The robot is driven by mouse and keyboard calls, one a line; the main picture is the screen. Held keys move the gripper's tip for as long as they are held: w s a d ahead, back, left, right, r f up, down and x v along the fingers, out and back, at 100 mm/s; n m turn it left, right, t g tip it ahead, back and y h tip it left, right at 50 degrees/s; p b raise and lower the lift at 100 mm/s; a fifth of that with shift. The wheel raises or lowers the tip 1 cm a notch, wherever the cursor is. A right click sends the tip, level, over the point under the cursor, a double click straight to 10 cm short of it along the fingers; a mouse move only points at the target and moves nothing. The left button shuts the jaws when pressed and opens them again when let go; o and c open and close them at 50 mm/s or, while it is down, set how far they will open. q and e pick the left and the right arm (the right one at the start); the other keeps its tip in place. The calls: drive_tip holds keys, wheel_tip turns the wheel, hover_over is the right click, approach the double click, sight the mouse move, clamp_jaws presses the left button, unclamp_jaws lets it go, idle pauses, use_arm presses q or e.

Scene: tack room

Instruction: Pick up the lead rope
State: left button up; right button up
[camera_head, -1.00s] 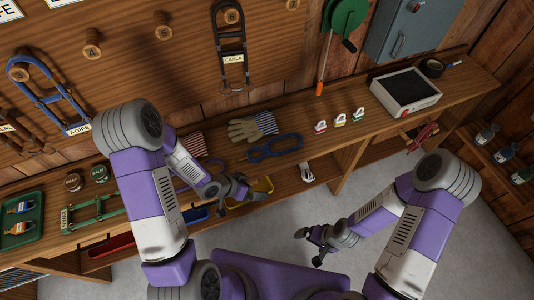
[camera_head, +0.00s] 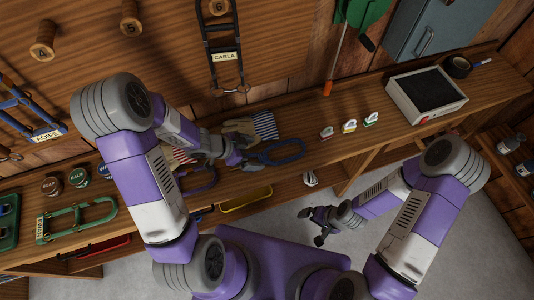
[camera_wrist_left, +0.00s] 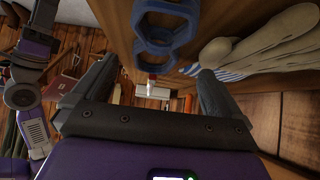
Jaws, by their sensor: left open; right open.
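A blue looped rope (camera_head: 290,154), which looks like a coiled lead rope, lies on the wooden bench. It also shows in the left wrist view as a figure-eight loop (camera_wrist_left: 165,40), beyond my open fingers. My left gripper (camera_head: 252,162) is open at the left end of the blue loop; I cannot tell whether it touches it. Its two fingers stand apart in the left wrist view (camera_wrist_left: 150,92) with nothing gripped between them. A purple looped rope (camera_head: 202,183) lies to the left, partly hidden by my left arm. My right gripper (camera_head: 314,225) is open and empty, over the floor.
Work gloves with a striped cuff (camera_head: 265,124) lie just behind the blue loop. Several small tagged items (camera_head: 349,126) and a white box with a dark top (camera_head: 426,94) stand to the right. A yellow tray (camera_head: 246,198) is below the bench edge.

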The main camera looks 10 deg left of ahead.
sight(265, 156)
use_arm(q)
drive_tip(key=shift+d+f, duration=0.25)
drive_tip(key=shift+f, duration=0.15)
drive_tip(key=b+x, duration=0.3)
drive_tip(key=x, duration=0.1)
drive_tip(key=shift+s+f, duration=0.15)
drive_tip(key=shift+d+f+b, duration=0.2)
drive_tip(key=shift+b, duration=0.15)
drive_tip(key=shift+w, duration=0.2)
drive_tip(key=shift+r, duration=0.1)
drive_tip(key=c, duration=1.2)
drive_tip(key=shift+o, duration=0.2)
wheel_tip(265, 156, up, 10)
drive_tip(key=p, duration=0.7)
